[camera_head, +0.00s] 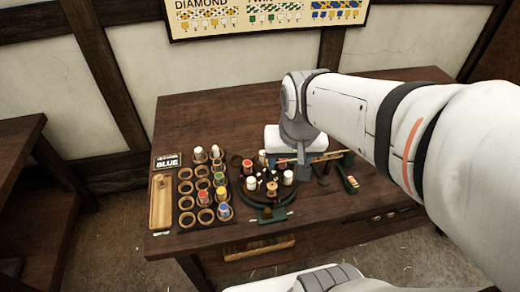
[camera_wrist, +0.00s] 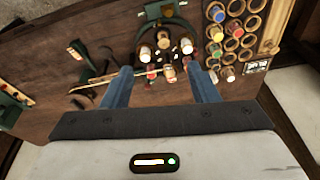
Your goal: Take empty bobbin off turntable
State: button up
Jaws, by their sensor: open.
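The turntable (camera_head: 290,199) is a dark round plate with a green edge on the bench; part of its edge shows in the wrist view (camera_wrist: 140,27). Several bobbins stand upright on it. A bare wood-coloured one, which looks like the empty bobbin (camera_head: 271,188), stands near the front; it also shows in the wrist view (camera_wrist: 163,39). White bobbins (camera_head: 251,183) (camera_head: 288,178) flank it, and a red one (camera_head: 247,167) stands at the back left. My gripper (camera_wrist: 163,74) is open above the turntable's back part, apart from the wooden bobbin. In the head view it hides some of the back right.
Left of the turntable is a rack of ring holders (camera_head: 187,203), some empty, some with coloured bobbins. A wooden tray (camera_head: 161,202) and a "BLUE" sign (camera_head: 167,161) are further left. A green fixture (camera_head: 349,178) stands to the right. The bench's back left is clear.

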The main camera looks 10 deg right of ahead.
aim_at(273, 185)
jog(key=w+f+m+g+b, duration=0.1)
jog(key=w+f+m, duration=0.1)
jog(key=f, duration=0.3)
jog(key=w+f+m+b, duration=0.1)
jog(key=w+f+m, duration=0.1)
jog(key=w+f, duration=0.3)
jog(key=w+f+m+g+b, duration=0.1)
jog(key=w+f+m+b, duration=0.1)
jog(key=f, duration=0.4)
jog(key=shift+w+d+f+g, duration=0.1)
jog(key=shift+w+g, duration=0.05)
jog(key=shift+w, duration=0.2)
jog(key=shift+w+d+f+g, duration=0.1)
jog(key=shift+w+g, duration=0.05)
jog(key=shift+w, duration=0.2)
jog(key=f, duration=0.8)
jog(key=shift+w+a+p, duration=0.1)
jog(key=shift+w+p, duration=0.25)
jog(key=shift+p, duration=0.05)
jog(key=c, duration=1)
